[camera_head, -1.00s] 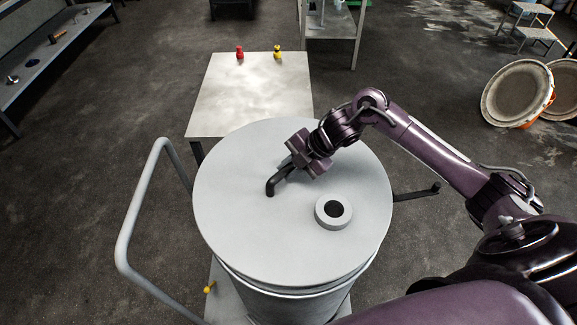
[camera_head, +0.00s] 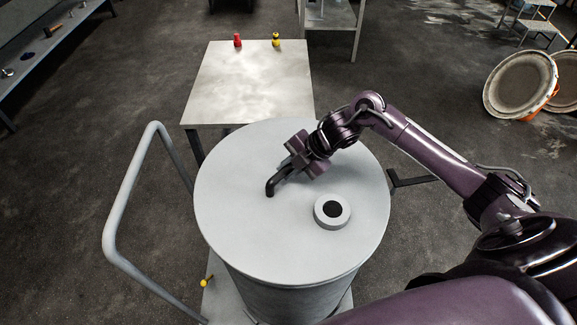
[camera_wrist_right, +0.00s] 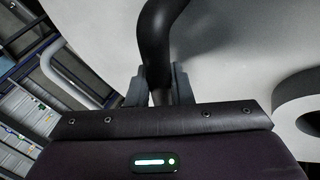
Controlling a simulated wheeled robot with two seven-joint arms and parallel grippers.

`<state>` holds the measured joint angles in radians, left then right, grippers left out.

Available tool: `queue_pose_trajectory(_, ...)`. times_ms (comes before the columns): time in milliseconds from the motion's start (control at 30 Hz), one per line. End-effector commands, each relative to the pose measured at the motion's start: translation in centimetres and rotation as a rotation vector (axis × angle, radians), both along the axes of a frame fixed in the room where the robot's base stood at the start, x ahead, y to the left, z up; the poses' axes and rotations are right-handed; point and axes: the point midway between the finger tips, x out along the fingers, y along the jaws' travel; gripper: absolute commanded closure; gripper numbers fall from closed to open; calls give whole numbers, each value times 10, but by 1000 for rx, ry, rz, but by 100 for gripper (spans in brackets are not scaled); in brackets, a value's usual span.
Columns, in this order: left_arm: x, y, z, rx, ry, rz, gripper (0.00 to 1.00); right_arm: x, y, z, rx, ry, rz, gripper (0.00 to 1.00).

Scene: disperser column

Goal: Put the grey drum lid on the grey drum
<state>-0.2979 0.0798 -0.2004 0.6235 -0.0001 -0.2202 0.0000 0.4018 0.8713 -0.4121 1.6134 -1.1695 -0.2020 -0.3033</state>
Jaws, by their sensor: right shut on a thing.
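The grey drum lid (camera_head: 270,235) is a large round disc with a black bent handle (camera_head: 272,187) and a raised ring with a dark centre (camera_head: 332,210). My right gripper (camera_head: 286,174) is shut on the handle; the right wrist view shows its fingers (camera_wrist_right: 157,92) on either side of the black bar. The lid looks level and lies over the grey drum (camera_head: 290,295), whose side shows below the lid's front edge. The lid hides the drum's mouth and rim, so I cannot tell whether the lid touches the rim. My left gripper is out of view.
The drum stands on a trolley with a grey tube handle (camera_head: 125,205) at left. Behind is a pale table (camera_head: 250,85) with a red item (camera_head: 237,40) and a yellow item (camera_head: 276,40). Round lids or pans (camera_head: 520,85) lean at right. Open floor lies left.

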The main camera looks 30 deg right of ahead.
Motion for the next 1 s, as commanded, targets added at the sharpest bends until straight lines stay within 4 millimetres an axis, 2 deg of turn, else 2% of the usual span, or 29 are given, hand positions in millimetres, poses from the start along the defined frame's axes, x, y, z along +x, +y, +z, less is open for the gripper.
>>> queue_pose_trajectory(133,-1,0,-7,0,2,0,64,2,0,-6,3,-7,0,100)
queue_pose_trajectory(467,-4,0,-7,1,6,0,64,2,0,-7,3,-7,0,100)
queue_pose_trajectory(500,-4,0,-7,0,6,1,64,2,0,-7,2,-7,0,79)
queue_pose_trajectory(700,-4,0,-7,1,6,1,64,1,0,-8,1,-4,0,55)
queue_pose_trajectory(1000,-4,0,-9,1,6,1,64,-2,-2,-10,-3,3,1,55)
